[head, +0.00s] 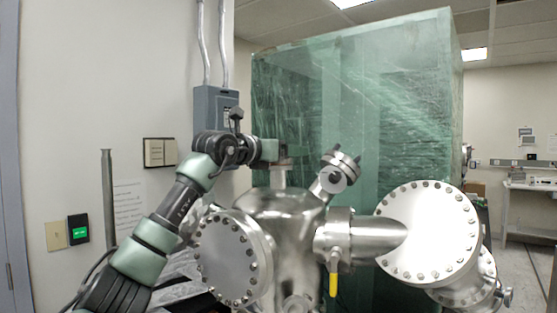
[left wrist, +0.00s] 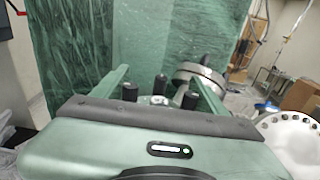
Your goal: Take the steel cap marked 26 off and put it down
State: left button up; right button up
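My left gripper (head: 281,156) is at the top of the steel chamber (head: 285,215), by its upright neck (head: 279,178). In the left wrist view my left gripper's two green fingers (left wrist: 158,76) stand wide apart. Several short black posts (left wrist: 160,84) and a small bright steel part (left wrist: 158,100) show between them; I cannot tell whether the fingers touch anything. A tilted port with a steel cap and dark knobs (head: 340,170) stands right of the gripper. It also shows behind the right finger in the left wrist view (left wrist: 203,76). No mark 26 is legible. My right gripper is out of view.
Large bolted flanges face forward at left (head: 228,258) and right (head: 430,232). A side port with a yellow-handled lever (head: 333,284) sticks out between them. A wall with a grey electrical box (head: 213,107) is at left.

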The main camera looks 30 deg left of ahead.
pick_arm(q)
jog(key=c, duration=0.9)
jog(key=shift+r, duration=0.1)
jog(key=shift+c, duration=0.2)
jog(key=shift+r, duration=0.55)
notch_tip(320, 180, up, 20)
jog(key=p, duration=0.8)
jog(key=shift+w, duration=0.1)
